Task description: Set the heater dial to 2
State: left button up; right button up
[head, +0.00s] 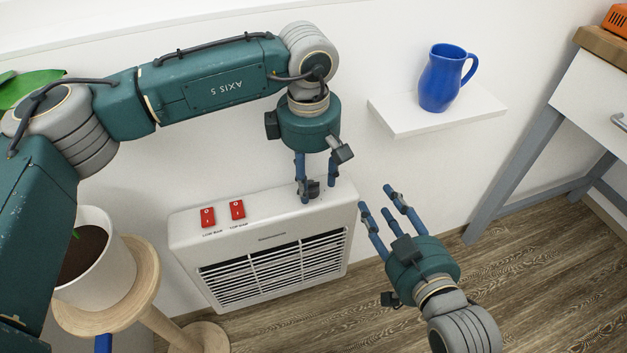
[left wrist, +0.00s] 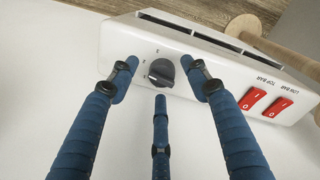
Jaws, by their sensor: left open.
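The white heater (head: 185,240) stands against the wall, its grille facing outward. Its dark dial (head: 313,188) is on the top panel, at the right end in the head view and partly hidden by my fingers. My left gripper (head: 316,182) points down over the dial. In the left wrist view the dial (left wrist: 160,73) lies between the open blue fingers of my left gripper (left wrist: 160,85), with visible gaps on both sides. Small marks beside the dial are partly covered, and its setting is unreadable. My right gripper (head: 385,200) is empty, fingers spread, right of the heater.
Two red switches (head: 208,217) sit at the left of the heater's top. A blue jug (head: 441,80) stands on a white wall shelf (head: 408,124). A potted plant (head: 105,260) stands on a wooden stand (head: 140,300) at left. A grey-legged table (head: 510,170) is at right.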

aim_at(312, 190)
pick_arm(q)
notch_tip(312, 190, up, 11)
jog(key=shift+s+f, duration=0.2)
jog(key=shift+s, duration=0.15)
dwell(0.3)
